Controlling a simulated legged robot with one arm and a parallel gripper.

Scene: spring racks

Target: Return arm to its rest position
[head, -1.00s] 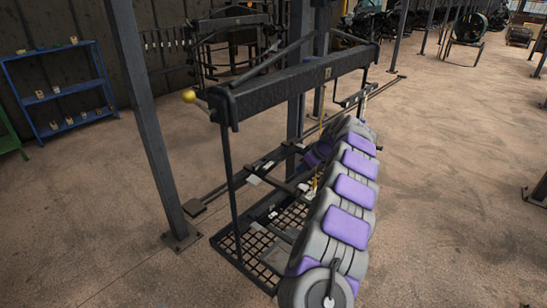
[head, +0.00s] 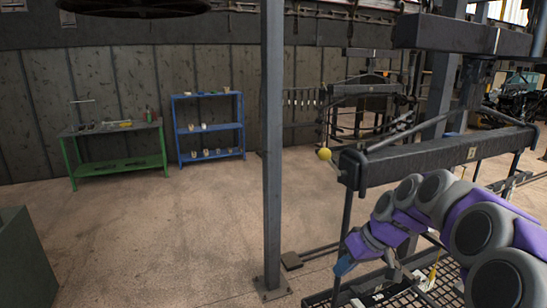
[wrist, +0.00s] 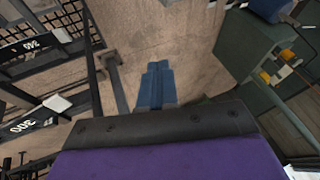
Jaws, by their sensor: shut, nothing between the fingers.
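My arm, grey and purple, enters the head view at the lower right and bends left in front of the dark spring rack (head: 440,155). My gripper (head: 345,265) is the small blue end at its left tip, low beside the rack. In the wrist view my gripper (wrist: 157,68) shows as two blue fingers pressed together, with bare floor beyond them and nothing held.
A grey post (head: 272,150) stands left of the rack. A green workbench (head: 115,150) and a blue shelf (head: 209,128) stand by the back wall. A dark green cabinet (head: 25,260) is at lower left. The floor (head: 160,235) between is clear.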

